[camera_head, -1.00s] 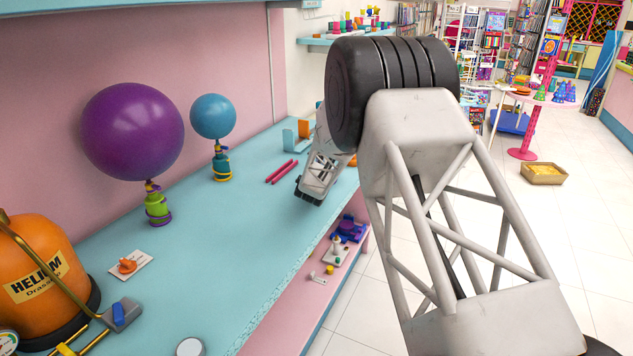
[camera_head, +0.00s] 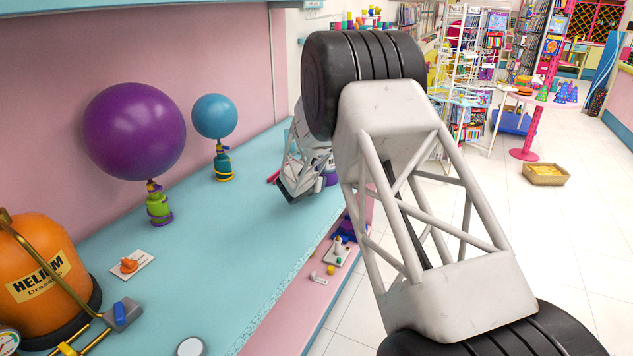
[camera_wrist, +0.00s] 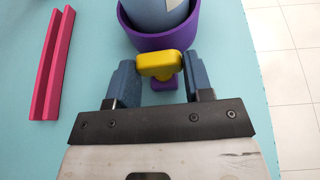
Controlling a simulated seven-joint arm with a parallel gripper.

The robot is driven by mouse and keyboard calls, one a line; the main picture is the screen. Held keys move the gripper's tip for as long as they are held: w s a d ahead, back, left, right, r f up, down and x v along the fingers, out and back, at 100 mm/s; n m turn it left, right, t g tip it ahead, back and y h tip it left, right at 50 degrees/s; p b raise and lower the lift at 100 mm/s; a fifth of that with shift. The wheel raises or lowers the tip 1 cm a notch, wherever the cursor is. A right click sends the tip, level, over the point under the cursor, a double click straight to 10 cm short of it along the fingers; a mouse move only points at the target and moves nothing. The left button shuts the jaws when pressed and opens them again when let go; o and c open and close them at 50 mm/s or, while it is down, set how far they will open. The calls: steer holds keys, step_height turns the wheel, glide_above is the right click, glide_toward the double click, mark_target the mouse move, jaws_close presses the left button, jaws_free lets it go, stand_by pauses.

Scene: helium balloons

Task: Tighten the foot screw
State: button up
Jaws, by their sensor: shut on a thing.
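The foot screw (camera_wrist: 158,65) has a yellow handle and stands at the near side of a purple round foot (camera_wrist: 135,40) in the wrist view. A small purple block shows just below the handle. The foot holds the base of a blue-grey body (camera_wrist: 155,14), cut off by the top edge. My gripper (camera_wrist: 160,72) is shut on the yellow handle, one blue-grey finger at each side. In the head view my arm covers most of this spot; only a bit of purple foot (camera_head: 331,178) shows beside my wrist.
Two pink rails (camera_wrist: 50,65) lie left of my gripper on the blue counter (camera_wrist: 95,20). The counter's edge and the floor are to the right. A purple balloon (camera_head: 134,130), a blue balloon (camera_head: 214,116) and an orange helium tank (camera_head: 42,265) stand further left.

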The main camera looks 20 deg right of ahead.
steer(key=shift+a+r, duration=0.1)
steer(key=o, duration=0.9)
steer(key=shift+v, duration=3.9)
steer(key=s+r+m+g, duration=0.2)
steer(key=s+r+m, duration=0.35)
steer(key=s, duration=0.35)
steer(key=s+r+m+g+y, duration=0.1)
steer(key=s+r+m+g, duration=0.1)
steer(key=s+r+m, duration=0.6)
steer(key=s+r+m+g, duration=0.2)
steer(key=s+r, duration=0.1)
steer(key=s, duration=0.8)
steer(key=s+a+m+y, duration=0.2)
steer(key=s+a+m, duration=0.1)
steer(key=s, duration=0.7)
steer(key=s+a+m+g+y, duration=0.1)
steer(key=s+a+m+y, duration=0.2)
steer(key=s, duration=0.8)
steer(key=s+a+r+m+y, duration=0.1)
steer(key=s+a+m+y, duration=0.2)
steer(key=s+m, duration=0.3)
steer(key=shift+s+a+r, duration=0.1)
steer(key=shift+s+a, duration=0.1)
steer(key=shift+s, duration=0.55)
steer(key=shift+s+a+f, duration=0.1)
steer(key=shift+s+a, duration=0.1)
steer(key=shift+s, duration=0.5)
steer(key=shift+s+a+r, duration=0.1)
steer(key=shift+s+a, duration=0.1)
steer(key=shift+s, duration=0.55)
